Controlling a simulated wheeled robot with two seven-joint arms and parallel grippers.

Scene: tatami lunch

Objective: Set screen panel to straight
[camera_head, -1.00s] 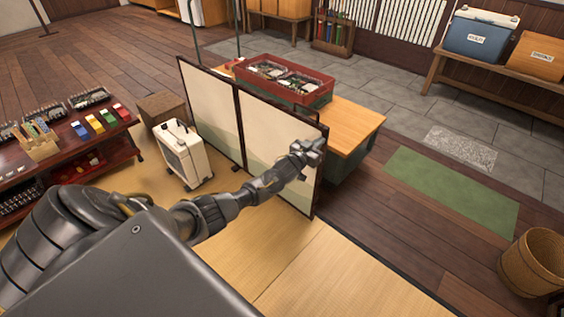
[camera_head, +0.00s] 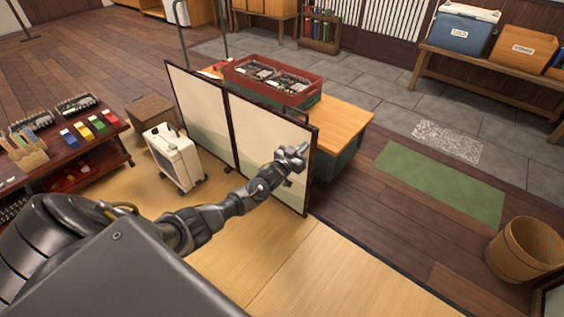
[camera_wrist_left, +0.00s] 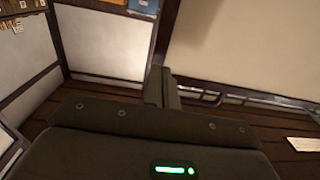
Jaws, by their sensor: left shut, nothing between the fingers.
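The folding screen has two cream panels in dark frames, a left panel (camera_head: 200,115) and a right panel (camera_head: 264,130). It stands upright on the edge of the tatami, and the two panels look nearly in line in the head view. My left gripper (camera_head: 296,154) is shut and empty in front of the right panel, near its outer edge. I cannot tell if it touches the panel. In the left wrist view the shut fingers (camera_wrist_left: 161,88) point at pale, dark-framed surfaces. My right gripper is out of view.
A wooden bench (camera_head: 343,124) with a red crate (camera_head: 233,77) is behind the screen. A low shelf (camera_head: 108,138) is at left. A basket (camera_head: 524,248) stands at right; the front tatami is clear.

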